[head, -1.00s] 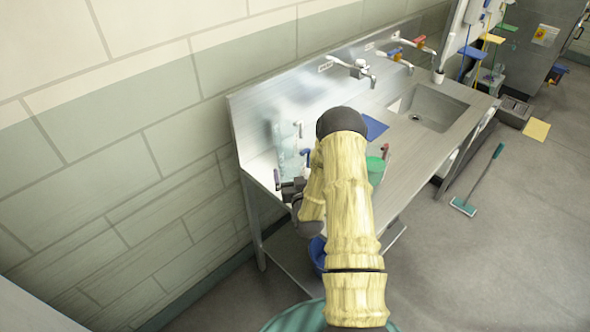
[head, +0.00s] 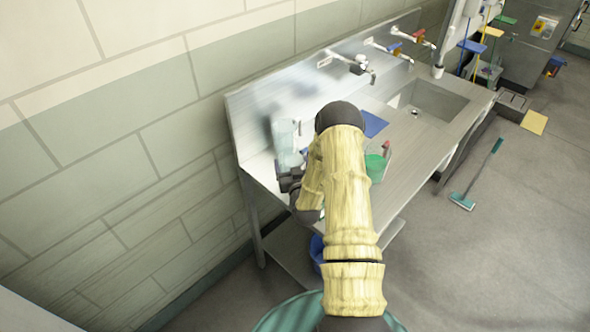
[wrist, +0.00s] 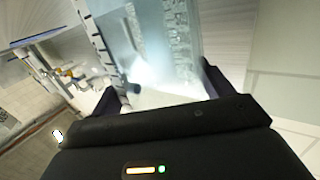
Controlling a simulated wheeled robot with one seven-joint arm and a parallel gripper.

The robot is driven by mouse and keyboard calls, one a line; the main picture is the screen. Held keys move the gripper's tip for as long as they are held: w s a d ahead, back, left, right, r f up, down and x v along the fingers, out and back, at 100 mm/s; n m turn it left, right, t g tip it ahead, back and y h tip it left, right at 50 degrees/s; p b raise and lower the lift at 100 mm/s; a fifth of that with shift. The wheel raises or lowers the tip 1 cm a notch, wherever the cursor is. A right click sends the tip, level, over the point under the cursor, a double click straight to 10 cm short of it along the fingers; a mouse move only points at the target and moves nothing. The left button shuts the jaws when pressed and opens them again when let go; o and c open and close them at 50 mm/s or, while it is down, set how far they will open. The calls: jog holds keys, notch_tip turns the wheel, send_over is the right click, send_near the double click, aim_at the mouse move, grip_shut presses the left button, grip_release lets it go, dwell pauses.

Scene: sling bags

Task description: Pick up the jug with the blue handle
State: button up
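A tall, pale blue, see-through jug (head: 284,136) stands upright at the wall end of the steel counter in the head view. My gripper (head: 289,178) is at its lower part, partly hidden by my arm. In the wrist view the jug (wrist: 165,45) fills the space between the two fingers of my gripper (wrist: 160,90), which are wide apart. A dark handle end (wrist: 133,89) shows near the left finger. I cannot tell whether both fingers press on the jug.
Right of my arm stands another clear container (head: 378,162) with green contents and a red part. A blue sheet (head: 374,124) lies on the counter (head: 410,150) behind my arm. The sink (head: 430,103) and wall taps (head: 355,64) are farther along.

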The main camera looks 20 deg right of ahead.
jog(key=shift+w, duration=0.1)
jog(key=shift+c, duration=1.2)
notch_tip(320, 180, up, 10)
jog(key=b, duration=0.2)
jog(key=shift+r, duration=0.15)
